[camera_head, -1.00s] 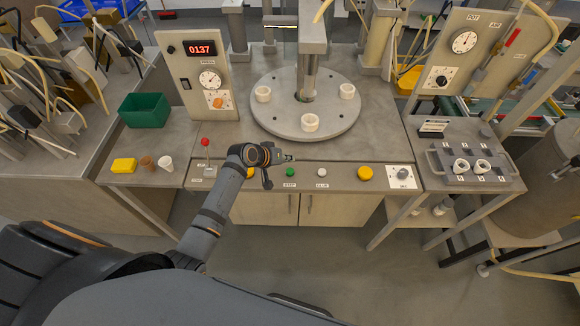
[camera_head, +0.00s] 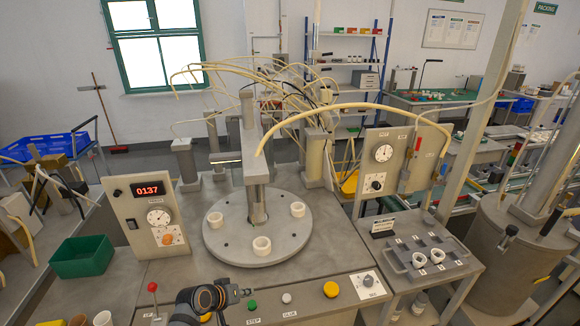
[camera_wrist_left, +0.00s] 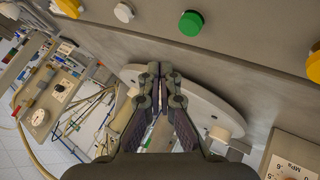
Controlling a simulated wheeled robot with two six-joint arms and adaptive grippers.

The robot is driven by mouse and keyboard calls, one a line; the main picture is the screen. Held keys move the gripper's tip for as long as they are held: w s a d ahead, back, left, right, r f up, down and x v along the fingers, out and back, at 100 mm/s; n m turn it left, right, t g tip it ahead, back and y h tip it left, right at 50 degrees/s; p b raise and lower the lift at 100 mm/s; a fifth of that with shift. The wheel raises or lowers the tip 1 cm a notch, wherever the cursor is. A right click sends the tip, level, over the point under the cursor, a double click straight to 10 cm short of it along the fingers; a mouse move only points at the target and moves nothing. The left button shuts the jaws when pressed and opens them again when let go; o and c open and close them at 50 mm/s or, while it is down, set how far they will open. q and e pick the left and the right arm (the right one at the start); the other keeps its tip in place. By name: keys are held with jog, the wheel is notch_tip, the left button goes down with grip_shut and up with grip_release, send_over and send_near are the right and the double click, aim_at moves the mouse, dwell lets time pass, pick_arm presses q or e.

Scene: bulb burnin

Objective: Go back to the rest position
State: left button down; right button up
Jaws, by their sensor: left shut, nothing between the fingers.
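My left arm comes in from the bottom of the head view. Its gripper (camera_head: 244,292) is over the front button strip, close to the green button (camera_head: 252,305). In the left wrist view the two fingers (camera_wrist_left: 160,70) are closed together with nothing between them. There the green button (camera_wrist_left: 191,23) lies just beyond the fingertips, and I cannot tell whether they touch it. My right gripper is out of view.
A round turntable (camera_head: 285,247) with white ring sockets stands behind the strip. A red display (camera_head: 147,188) tops the left panel. A green bin (camera_head: 83,257) is at left. A tray fixture (camera_head: 450,266) stands at right, and a yellow button (camera_head: 331,289) is on the strip.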

pick_arm(q)
jog(key=s+a+r+m+g+y, duration=0.2)
jog(key=s+a+r+y, duration=0.1)
jog(key=s, duration=0.9)
jog(key=s+a+r+m+g+y, duration=0.1)
jog(key=s+a+r+g+y, duration=0.2)
jog(key=s, duration=1)
jog(key=s+a+f+b, duration=0.1)
jog(key=a+f+b, duration=0.1)
jog(key=f, duration=1.3)
jog(key=s+a+f+b, duration=0.1)
jog(key=s+f+b, duration=0.1)
jog(key=f, duration=1.3)
jog(key=s+a+f+g+b, duration=0.1)
jog(key=s+f+b, duration=0.2)
jog(key=s+f, duration=1.5)
jog(key=shift+a+f+h, duration=0.25)
jog(key=shift+f+h, duration=0.05)
jog(key=shift+f, duration=0.5)
jog(key=shift+s, duration=0.1)
jog(key=shift+n, duration=0.3)
